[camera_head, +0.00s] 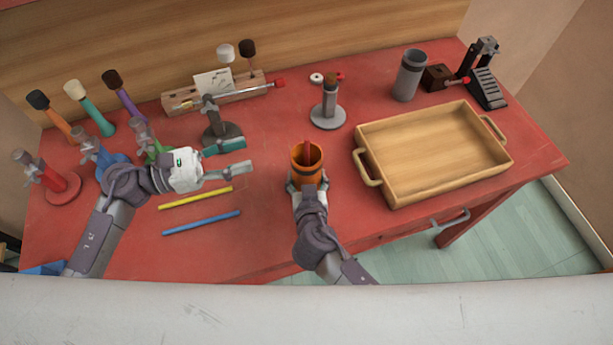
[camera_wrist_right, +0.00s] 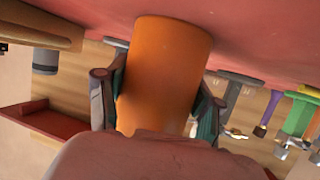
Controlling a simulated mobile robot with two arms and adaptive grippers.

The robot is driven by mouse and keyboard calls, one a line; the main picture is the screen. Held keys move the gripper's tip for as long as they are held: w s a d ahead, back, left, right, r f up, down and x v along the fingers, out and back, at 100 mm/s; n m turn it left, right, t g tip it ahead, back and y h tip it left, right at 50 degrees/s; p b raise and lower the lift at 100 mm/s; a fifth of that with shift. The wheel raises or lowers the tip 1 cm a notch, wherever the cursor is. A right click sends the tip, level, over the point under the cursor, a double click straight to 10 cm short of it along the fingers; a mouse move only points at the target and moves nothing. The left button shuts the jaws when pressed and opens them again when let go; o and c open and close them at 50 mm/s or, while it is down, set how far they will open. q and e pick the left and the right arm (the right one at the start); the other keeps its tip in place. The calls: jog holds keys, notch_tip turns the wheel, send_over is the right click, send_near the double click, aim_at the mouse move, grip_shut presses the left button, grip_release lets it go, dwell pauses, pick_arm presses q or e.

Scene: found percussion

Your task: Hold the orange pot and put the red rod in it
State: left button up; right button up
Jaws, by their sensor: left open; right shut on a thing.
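The orange pot (camera_head: 306,170) stands upright at the front middle of the red table. My right gripper (camera_head: 308,187) is shut on it from the front; in the right wrist view the pot (camera_wrist_right: 165,75) fills the space between the two fingers. The red rod (camera_head: 307,150) shows inside the mouth of the pot, its upper end near the rim; its lower part is hidden by the pot wall. My left gripper (camera_head: 240,171) is open and empty, to the left of the pot and apart from it, above the table.
A yellow rod (camera_head: 195,198) and a blue rod (camera_head: 201,223) lie below the left gripper. A wooden tray (camera_head: 365,159) stands to the right. A grey stand (camera_head: 329,110) is behind the pot. Several clamps and mallets line the left and back.

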jog(key=o, duration=1.4)
jog(key=v, duration=1.2)
jog(key=shift+f, duration=0.1)
